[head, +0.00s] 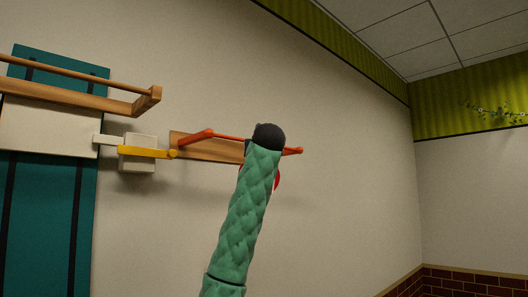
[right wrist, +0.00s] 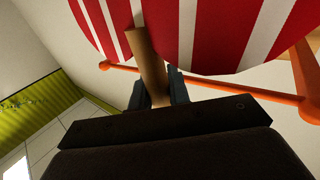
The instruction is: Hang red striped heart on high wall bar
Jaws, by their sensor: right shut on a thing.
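The red and white striped heart (right wrist: 210,35) fills the top of the right wrist view. In the head view only small red edges of the heart (head: 277,181) show beside my green-sleeved right arm, which hides the rest. My right gripper (right wrist: 158,92) is shut on a tan rod-like piece (right wrist: 148,60) at the heart. The orange-red wall bar (head: 232,137) sticks out from a wooden board. The bar (right wrist: 230,85) crosses close by the heart in the wrist view. I cannot tell whether the heart touches it. My left gripper is not in view.
To the left are a wooden rail shelf (head: 90,92), a yellow bar (head: 146,152) on a pale block (head: 138,166), and a teal panel (head: 50,220). The wall to the right (head: 345,180) is bare.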

